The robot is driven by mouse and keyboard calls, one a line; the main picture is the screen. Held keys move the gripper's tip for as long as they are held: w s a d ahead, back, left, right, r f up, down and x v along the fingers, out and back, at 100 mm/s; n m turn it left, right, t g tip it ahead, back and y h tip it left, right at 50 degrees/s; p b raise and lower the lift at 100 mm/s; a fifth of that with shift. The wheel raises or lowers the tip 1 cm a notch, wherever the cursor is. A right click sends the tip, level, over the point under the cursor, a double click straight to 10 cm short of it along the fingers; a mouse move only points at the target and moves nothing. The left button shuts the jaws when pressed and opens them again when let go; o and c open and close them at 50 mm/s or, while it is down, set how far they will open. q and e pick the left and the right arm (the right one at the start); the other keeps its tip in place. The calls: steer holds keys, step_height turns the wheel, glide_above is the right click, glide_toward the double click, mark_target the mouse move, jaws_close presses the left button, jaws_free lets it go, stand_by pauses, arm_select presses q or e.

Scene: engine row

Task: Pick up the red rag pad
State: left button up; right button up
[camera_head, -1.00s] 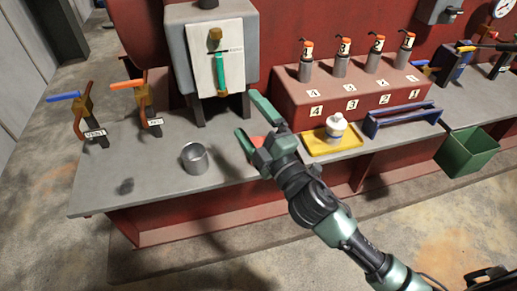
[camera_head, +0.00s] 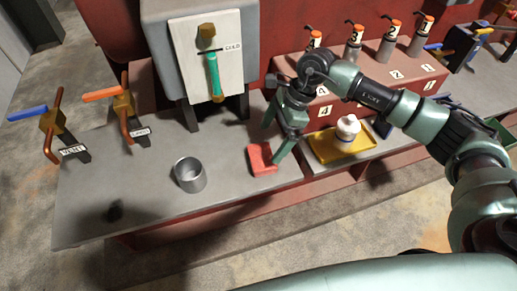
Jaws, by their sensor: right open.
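The red rag pad (camera_head: 260,159) lies flat on the grey bench top, in the middle of the camera_head view. My right gripper (camera_head: 275,145) points down over the pad's right side, with its green fingers spread apart. One finger shows above the pad's upper right corner and the other beside its lower right edge. I cannot tell whether a finger touches the pad. Nothing is between the fingers that I can see lifted. My left gripper is not in view.
A metal cup (camera_head: 190,175) stands left of the pad. A yellow tray (camera_head: 335,150) with a white bottle (camera_head: 348,128) is to the right. Valves with blue (camera_head: 28,113) and orange (camera_head: 100,95) handles are at left.

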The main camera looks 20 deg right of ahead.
mark_target(264, 156)
steer(key=shift+s+a+f+p, duration=0.3)
steer(key=shift+a+f+p, duration=0.05)
steer(key=shift+f, duration=0.3)
steer(key=shift+s+a+f+p, duration=0.3)
steer(key=shift+f+p, duration=0.05)
steer(key=shift+f, duration=0.25)
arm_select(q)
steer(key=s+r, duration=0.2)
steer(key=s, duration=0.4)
arm_select(e)
steer(key=p+x, duration=0.1)
steer(key=x, duration=0.1)
steer(key=shift+w+f, duration=0.2)
steer(key=shift+f, duration=0.15)
steer(key=shift+a+f, duration=0.25)
steer(key=shift+f, duration=0.35)
steer(key=c, duration=0.8)
steer(key=shift+c, duration=1.4)
arm_select(q)
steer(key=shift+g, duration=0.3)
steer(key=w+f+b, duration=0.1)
steer(key=b, duration=0.1)
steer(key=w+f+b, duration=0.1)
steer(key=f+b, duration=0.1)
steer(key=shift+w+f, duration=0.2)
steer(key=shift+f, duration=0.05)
arm_select(e)
step_height(264, 156, up, 20)
